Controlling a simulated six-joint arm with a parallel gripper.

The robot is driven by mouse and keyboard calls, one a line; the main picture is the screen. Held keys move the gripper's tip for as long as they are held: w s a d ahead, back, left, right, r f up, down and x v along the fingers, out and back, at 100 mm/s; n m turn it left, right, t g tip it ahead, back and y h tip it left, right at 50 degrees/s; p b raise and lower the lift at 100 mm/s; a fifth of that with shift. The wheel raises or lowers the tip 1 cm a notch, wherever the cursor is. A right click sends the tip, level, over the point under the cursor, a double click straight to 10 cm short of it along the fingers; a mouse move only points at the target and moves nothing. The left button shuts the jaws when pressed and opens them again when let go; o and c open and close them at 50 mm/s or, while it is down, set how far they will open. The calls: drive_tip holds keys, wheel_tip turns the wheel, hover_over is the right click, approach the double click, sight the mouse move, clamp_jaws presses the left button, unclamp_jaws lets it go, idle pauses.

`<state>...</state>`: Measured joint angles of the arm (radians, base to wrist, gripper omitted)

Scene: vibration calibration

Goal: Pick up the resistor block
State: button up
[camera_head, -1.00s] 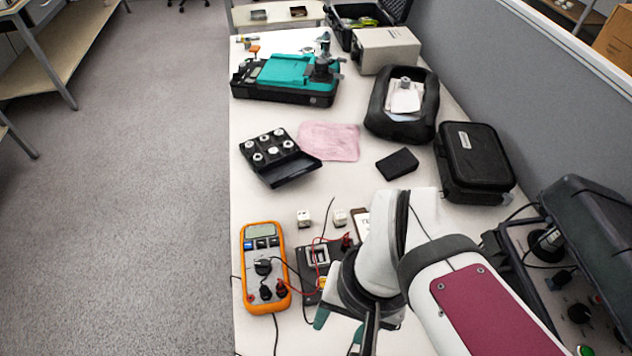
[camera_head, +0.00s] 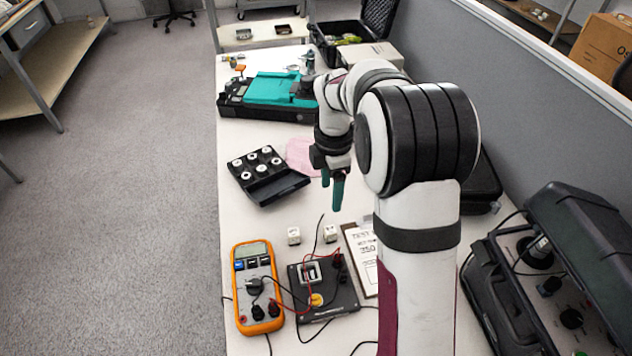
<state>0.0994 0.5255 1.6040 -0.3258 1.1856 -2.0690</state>
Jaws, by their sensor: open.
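Two small white blocks stand on the table in front of the black test fixture's far edge: a left block (camera_head: 293,236) and a right block (camera_head: 331,234). Either may be the resistor block; their markings are too small to read. The black test fixture (camera_head: 345,297) has a pale-framed slot (camera_head: 311,272) and a round yellow spot; I cannot tell whether a block sits in the slot. My gripper (camera_head: 332,193) has teal fingers, points down, and is open and empty. In the picture it is above the right block, apart from it.
An orange multimeter (camera_head: 256,309) with red and black leads lies left of the fixture. A clipboard (camera_head: 362,255) lies to its right, partly behind my arm. A black tray with white round parts (camera_head: 265,190) lies farther back. An open black case (camera_head: 570,290) stands at right.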

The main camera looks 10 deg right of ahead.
sight(330, 229)
drive_tip(key=f, duration=1.5)
drive_tip(key=shift+s+d, duration=0.1)
drive_tip(key=shift+s, duration=0.15)
clamp_jaws()
